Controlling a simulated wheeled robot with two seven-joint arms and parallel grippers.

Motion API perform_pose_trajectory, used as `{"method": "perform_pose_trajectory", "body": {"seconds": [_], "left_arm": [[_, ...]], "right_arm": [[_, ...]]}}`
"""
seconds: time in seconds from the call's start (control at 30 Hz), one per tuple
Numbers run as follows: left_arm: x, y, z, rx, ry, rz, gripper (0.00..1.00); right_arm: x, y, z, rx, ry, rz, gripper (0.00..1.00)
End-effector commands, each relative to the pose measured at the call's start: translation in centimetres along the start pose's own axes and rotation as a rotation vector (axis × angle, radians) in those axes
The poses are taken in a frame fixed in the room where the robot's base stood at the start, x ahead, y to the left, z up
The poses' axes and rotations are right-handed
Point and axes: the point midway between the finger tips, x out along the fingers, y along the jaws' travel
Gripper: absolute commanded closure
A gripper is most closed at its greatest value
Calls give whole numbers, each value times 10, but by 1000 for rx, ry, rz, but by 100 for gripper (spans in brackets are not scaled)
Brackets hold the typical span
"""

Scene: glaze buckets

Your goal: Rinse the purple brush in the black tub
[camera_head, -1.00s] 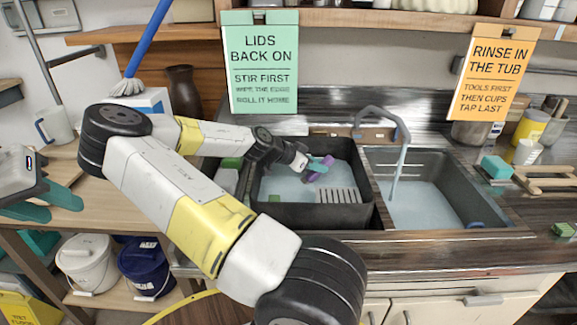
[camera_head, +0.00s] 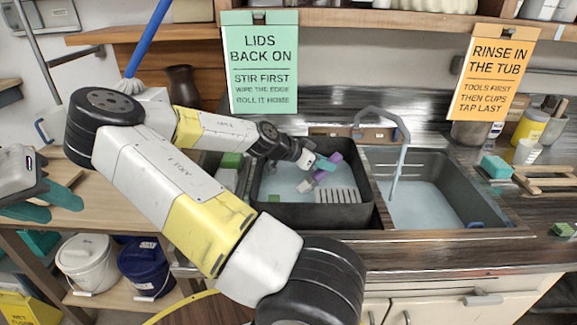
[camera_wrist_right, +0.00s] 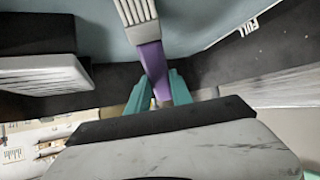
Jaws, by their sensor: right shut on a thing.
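The purple brush (camera_head: 319,176) is held over the black tub (camera_head: 320,215), which contains pale blue water (camera_head: 283,182). My right gripper (camera_head: 325,164) is shut on its purple handle, inside the tub's outline. In the right wrist view the teal fingers (camera_wrist_right: 160,90) close around the purple handle (camera_wrist_right: 153,62), and the pale ribbed bristles (camera_wrist_right: 136,10) point away from them over the water. In the head view the brush is tilted, with its pale head low at the left. I cannot tell whether the bristles touch the water. My left gripper (camera_head: 62,207) is open and empty at the far left.
A white ribbed piece (camera_head: 337,195) sits in the tub. The sink basin (camera_head: 425,205) with a tap (camera_head: 397,165) adjoins on the right. A teal sponge (camera_head: 496,167) and a wooden rack (camera_head: 545,178) lie further right. White (camera_head: 88,262) and blue (camera_head: 146,265) buckets stand below left.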

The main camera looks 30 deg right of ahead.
Motion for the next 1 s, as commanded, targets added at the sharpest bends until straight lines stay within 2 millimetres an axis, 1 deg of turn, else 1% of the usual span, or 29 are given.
{"method": "perform_pose_trajectory", "body": {"seconds": [0.7,0.8,1.0], "left_arm": [[0,0,0,0,0,0,64],[0,0,0,0,0,0,64],[0,0,0,0,0,0,64]], "right_arm": [[-39,-1,-59,1,0,-1,100],[-41,0,-63,1,0,0,100],[-42,0,-64,-1,0,0,100]]}}
